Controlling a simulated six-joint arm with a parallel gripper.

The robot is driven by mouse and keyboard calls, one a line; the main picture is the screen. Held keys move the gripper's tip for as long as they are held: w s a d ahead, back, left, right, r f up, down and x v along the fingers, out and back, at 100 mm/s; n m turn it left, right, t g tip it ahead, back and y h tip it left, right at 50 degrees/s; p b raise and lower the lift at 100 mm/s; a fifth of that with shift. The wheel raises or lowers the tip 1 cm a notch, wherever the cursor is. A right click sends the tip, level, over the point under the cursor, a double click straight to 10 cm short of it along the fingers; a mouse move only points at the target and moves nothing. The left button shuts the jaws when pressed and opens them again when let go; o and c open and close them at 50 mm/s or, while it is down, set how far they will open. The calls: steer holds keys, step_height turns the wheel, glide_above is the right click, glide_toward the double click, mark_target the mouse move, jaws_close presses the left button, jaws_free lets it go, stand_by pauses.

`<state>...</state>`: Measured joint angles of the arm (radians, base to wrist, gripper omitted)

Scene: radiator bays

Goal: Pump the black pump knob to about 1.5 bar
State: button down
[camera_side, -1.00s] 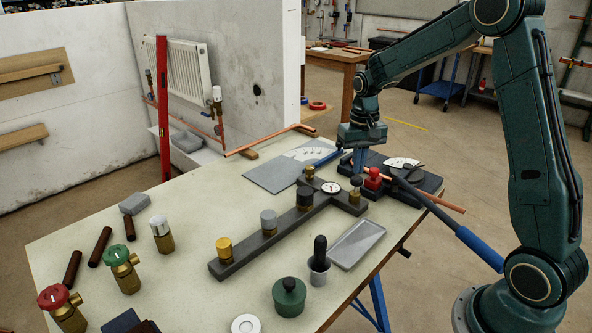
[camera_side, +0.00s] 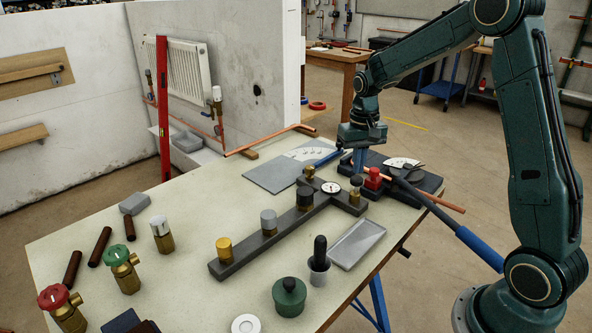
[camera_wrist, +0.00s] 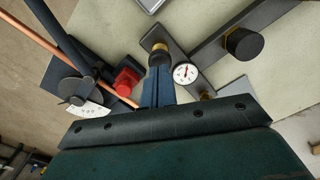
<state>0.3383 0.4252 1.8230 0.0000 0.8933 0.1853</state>
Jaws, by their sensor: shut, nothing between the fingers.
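The black pump knob (camera_side: 355,182) sits on a brass fitting on the short cross arm of a dark grey manifold (camera_side: 232,262). In the wrist view the knob (camera_wrist: 160,54) shows just beyond my fingertips. My gripper (camera_side: 359,170) is shut and empty, pointing straight down, with its blue fingers right over the knob. It also shows in the wrist view (camera_wrist: 158,70). I cannot tell whether the tips touch the knob. The round white gauge (camera_side: 330,188) is beside the knob on the manifold; it also shows in the wrist view (camera_wrist: 185,73), its reading too small to tell.
A red block (camera_side: 373,178) and a pipe bender with a long blue handle (camera_side: 478,248) stand close right of the knob. A grey tray (camera_side: 356,244) lies in front. Yellow (camera_side: 224,249), grey (camera_side: 268,221) and black (camera_side: 305,197) caps stand along the manifold.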

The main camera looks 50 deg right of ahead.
mark_target(357, 178)
stand_by(0.6)
steer(key=shift+f, duration=0.6)
steer(key=shift+f, duration=1.1)
steer(key=shift+r, duration=1.9)
steer(key=shift+f, duration=0.15)
steer(key=shift+f, duration=0.65)
steer(key=shift+f, duration=1.05)
steer(key=shift+r, duration=1.85)
